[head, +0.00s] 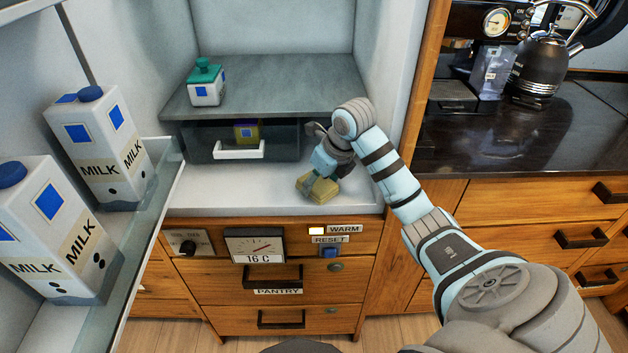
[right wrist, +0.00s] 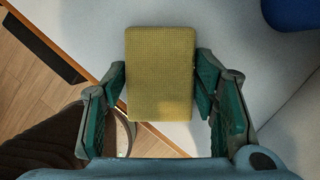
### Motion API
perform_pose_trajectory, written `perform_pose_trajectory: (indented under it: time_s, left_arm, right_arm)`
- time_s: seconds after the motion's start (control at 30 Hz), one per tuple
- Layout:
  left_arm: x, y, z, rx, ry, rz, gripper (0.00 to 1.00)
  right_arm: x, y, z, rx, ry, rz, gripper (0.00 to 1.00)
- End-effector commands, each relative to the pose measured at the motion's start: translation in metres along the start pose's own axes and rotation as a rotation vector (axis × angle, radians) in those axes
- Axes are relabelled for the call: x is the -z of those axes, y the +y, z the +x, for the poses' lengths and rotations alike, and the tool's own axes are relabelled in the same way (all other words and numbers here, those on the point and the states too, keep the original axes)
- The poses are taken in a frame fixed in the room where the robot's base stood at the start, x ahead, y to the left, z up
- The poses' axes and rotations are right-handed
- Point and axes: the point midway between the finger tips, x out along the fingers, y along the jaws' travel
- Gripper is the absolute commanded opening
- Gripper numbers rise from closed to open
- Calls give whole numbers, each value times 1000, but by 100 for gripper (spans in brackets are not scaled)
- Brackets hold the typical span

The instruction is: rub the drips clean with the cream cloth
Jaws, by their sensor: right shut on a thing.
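The cream cloth, a folded yellowish pad (head: 318,188), is held by my right gripper (head: 322,176) over the white floor of the open fridge (head: 250,190), near its front right edge. In the right wrist view the cloth (right wrist: 160,72) sits between the two green-padded fingers of my right gripper (right wrist: 160,95), which are shut on its sides. Whether the cloth touches the floor is hard to tell. My left gripper is not in view.
A drawer (head: 238,150) holding a small yellow-and-blue box is left of my arm. A carton with a green cap (head: 206,88) stands on the shelf (head: 270,80). The open door (head: 150,225) holds two milk cartons (head: 100,148) (head: 50,235). A kettle (head: 543,70) stands right.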

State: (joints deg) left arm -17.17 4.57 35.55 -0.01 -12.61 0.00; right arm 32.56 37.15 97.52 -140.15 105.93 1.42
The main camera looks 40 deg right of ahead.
Motion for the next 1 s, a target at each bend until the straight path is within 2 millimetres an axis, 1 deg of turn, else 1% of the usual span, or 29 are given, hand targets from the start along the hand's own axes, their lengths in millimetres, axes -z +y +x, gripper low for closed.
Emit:
perform_pose_trajectory:
  time_s: [0.1,0.3,0.63,0.73,0.83,0.93,0.97,1.0]
  left_arm:
    - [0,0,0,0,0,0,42]
    - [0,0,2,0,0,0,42]
    - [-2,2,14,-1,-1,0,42]
    - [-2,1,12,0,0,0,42]
    - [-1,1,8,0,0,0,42]
    - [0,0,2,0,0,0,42]
    - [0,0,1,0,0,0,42]
    - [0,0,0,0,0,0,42]
  right_arm:
    - [9,-12,-5,4,1,0,31]
    - [16,-20,-8,1,1,-1,31]
    - [38,-46,-13,5,1,3,31]
    - [39,-47,-13,4,2,5,31]
    - [35,-42,-13,2,0,6,31]
    - [27,-31,-9,-2,1,5,31]
    - [24,-27,-7,-4,0,3,28]
    - [21,-23,-5,-4,0,1,28]
